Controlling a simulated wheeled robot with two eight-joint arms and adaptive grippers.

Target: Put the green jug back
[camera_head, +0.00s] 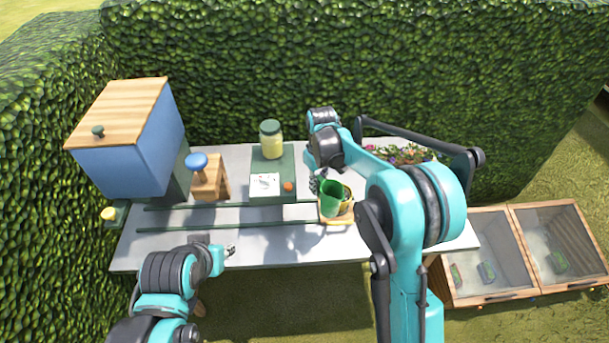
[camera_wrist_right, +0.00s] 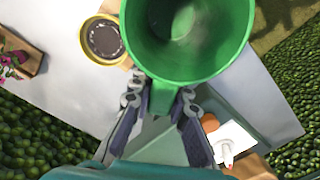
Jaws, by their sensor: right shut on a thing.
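The green jug (camera_head: 331,198) is in my right gripper (camera_head: 317,183), near the middle of the table. In the right wrist view the open mouth of the jug (camera_wrist_right: 187,40) faces the camera, and my right gripper (camera_wrist_right: 161,100) is shut on its handle side. The jug overlaps a yellow pot (camera_head: 346,207) in the head view; in the wrist view the pot (camera_wrist_right: 86,38), with dark soil, is apart from it. I cannot tell how high the jug is held. My left gripper (camera_head: 229,251) is over the table's front left; its fingers are too small to judge.
A green mat (camera_head: 287,161) holds a yellowish jar (camera_head: 270,140), a white card and a small orange thing. A wooden block with a blue knob (camera_head: 197,160) and a blue box (camera_head: 133,150) stand left. Flowers (camera_head: 408,154) are back right. The table's front middle (camera_head: 285,247) is clear.

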